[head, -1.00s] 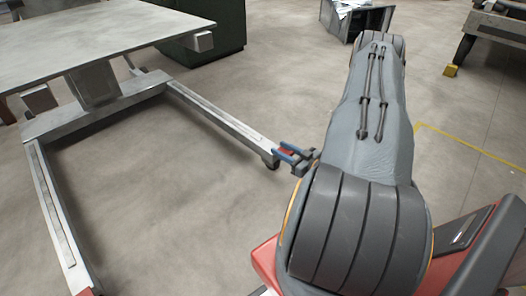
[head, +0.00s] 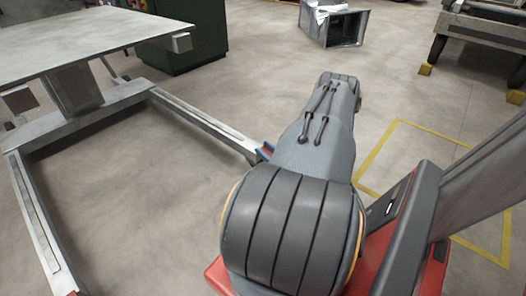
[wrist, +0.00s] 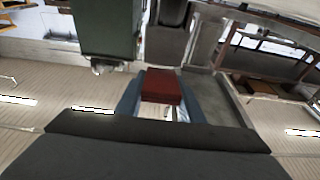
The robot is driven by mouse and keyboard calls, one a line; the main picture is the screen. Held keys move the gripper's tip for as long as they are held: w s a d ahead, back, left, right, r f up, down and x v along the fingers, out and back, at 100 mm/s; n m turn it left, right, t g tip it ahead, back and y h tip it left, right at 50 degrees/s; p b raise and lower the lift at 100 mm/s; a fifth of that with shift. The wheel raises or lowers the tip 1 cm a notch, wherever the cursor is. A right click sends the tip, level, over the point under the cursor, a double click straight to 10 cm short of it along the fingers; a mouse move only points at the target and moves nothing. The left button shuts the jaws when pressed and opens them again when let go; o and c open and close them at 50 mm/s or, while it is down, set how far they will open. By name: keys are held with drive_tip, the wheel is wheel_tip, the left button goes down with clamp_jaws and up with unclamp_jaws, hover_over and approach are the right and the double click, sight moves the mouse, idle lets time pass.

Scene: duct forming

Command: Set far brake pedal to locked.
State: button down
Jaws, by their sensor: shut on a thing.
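The far brake pedal is a red block (wrist: 161,88), seen in the wrist view between the blue fingers of my gripper (wrist: 160,108). The gripper is shut on it. In the head view only a small bit of blue and red (head: 265,152) shows at the end of the lift table's far leg (head: 205,125). My arm covers the rest of the gripper there. The pedal's exact tilt cannot be told. A bit of red (head: 72,293) shows at the end of the near leg, at the bottom edge of the picture.
The lift table's grey top (head: 75,35) stands at upper left, with a dark green cabinet (head: 185,45) behind it. A grey bin (head: 333,25) lies on the floor at the back. Yellow floor lines (head: 390,140) run at right. The floor between the legs is clear.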

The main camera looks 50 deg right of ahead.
drive_tip(key=shift+f, duration=0.1)
drive_tip(key=c, duration=1.2)
unclamp_jaws()
drive_tip(key=shift+s, duration=0.1)
drive_tip(key=shift+s+p, duration=0.5)
drive_tip(key=shift+p, duration=0.1)
drive_tip(key=r+p+v, duration=0.1)
drive_tip(key=p+v, duration=0.1)
drive_tip(key=v, duration=0.3)
drive_tip(key=r+p+v, duration=0.1)
drive_tip(key=p+v, duration=0.2)
drive_tip(key=v, duration=0.3)
drive_tip(key=shift+s, duration=0.65)
drive_tip(key=shift+r, duration=0.15)
